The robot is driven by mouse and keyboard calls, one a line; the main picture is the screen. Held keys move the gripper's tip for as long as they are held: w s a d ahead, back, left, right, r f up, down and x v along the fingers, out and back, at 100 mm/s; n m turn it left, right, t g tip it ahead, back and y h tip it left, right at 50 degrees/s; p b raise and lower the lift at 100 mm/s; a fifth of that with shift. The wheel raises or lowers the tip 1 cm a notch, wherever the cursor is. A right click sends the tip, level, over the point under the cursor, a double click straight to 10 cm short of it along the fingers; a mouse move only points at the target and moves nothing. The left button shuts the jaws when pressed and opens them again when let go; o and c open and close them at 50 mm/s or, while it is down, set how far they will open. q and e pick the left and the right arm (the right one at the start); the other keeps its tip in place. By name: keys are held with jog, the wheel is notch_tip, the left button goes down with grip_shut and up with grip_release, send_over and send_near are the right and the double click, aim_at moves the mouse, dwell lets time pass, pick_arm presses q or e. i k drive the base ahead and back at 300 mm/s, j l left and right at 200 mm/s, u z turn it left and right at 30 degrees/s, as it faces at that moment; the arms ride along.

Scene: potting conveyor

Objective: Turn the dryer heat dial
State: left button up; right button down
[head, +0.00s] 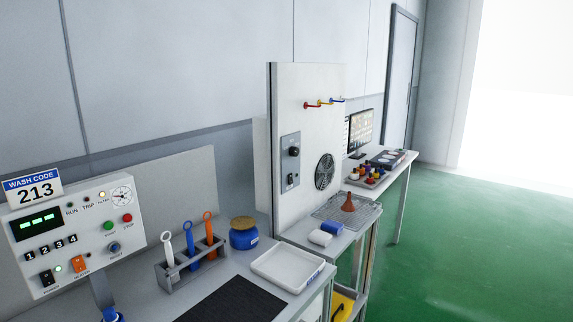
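A black round dial (294,152) sits on a grey control plate (290,172) fixed to a tall white panel (306,110) near the middle of the head view. It looks like the dryer heat dial, but its marks are too small to read. A small switch (291,180) is below it, and a round black fan grille (324,171) is to its right. Neither of my grippers shows in the head view.
A tool rack (190,262), blue jar (243,234), white tray (287,268) and black mat (233,303) are on the bench. Green floor (470,250) is clear at right.

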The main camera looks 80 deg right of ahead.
aim_at(294, 152)
jog(key=z, duration=2.8)
jog(key=i+l+u, duration=0.15)
jog(key=u, duration=0.15)
jog(key=i+l+u, duration=0.1)
jog(key=l+u, duration=0.55)
jog(key=i+l, duration=0.05)
jog(key=l, duration=0.05)
